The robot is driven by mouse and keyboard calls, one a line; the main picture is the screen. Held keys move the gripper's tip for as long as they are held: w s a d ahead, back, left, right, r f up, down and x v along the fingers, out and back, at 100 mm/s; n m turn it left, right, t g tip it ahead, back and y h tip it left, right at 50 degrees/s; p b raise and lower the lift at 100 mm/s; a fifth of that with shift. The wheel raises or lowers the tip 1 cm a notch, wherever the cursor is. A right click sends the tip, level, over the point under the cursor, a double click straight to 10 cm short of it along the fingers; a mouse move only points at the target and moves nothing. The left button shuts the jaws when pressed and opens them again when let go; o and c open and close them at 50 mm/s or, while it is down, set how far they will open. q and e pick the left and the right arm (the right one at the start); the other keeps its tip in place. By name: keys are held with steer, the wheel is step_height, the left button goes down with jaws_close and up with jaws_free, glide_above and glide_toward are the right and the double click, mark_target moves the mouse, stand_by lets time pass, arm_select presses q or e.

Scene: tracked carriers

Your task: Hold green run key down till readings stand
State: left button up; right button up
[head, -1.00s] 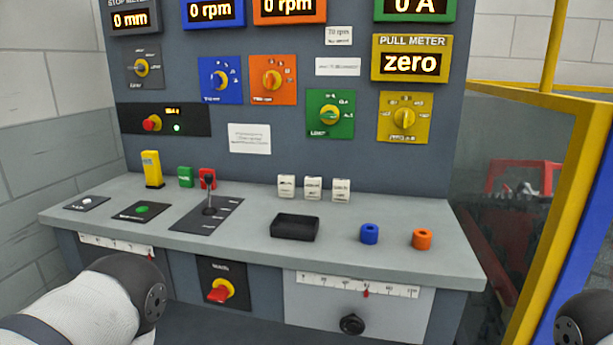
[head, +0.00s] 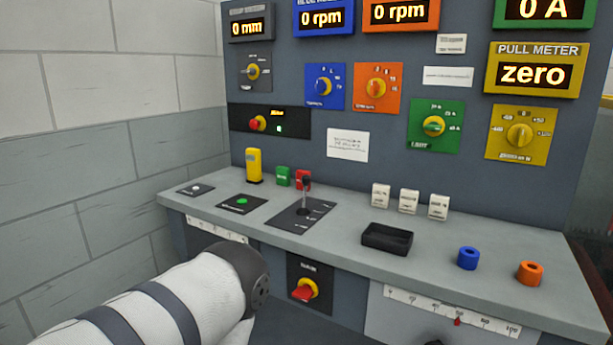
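The green run key (head: 242,202) is a round green button on a dark plate on the left part of the grey desk; nothing touches it. The readings on the panel are the stop meter (head: 249,27) at 0 mm, the blue display (head: 322,18) at 0 rpm, the orange display (head: 401,12) at 0 rpm, the green display (head: 544,9) at 0 A and the yellow pull meter (head: 536,72) at zero. My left arm comes in at the lower left, in front of the desk; its gripper is out of view.
A lever (head: 305,196) stands right of the key, and a yellow block (head: 254,166) stands behind it. A black tray (head: 387,239), a blue ring (head: 468,258) and an orange ring (head: 530,273) lie to the right. A red-handled switch (head: 305,290) sits below the desk edge.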

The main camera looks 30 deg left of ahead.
arm_select(q)
jaws_close()
stand_by(1.1)
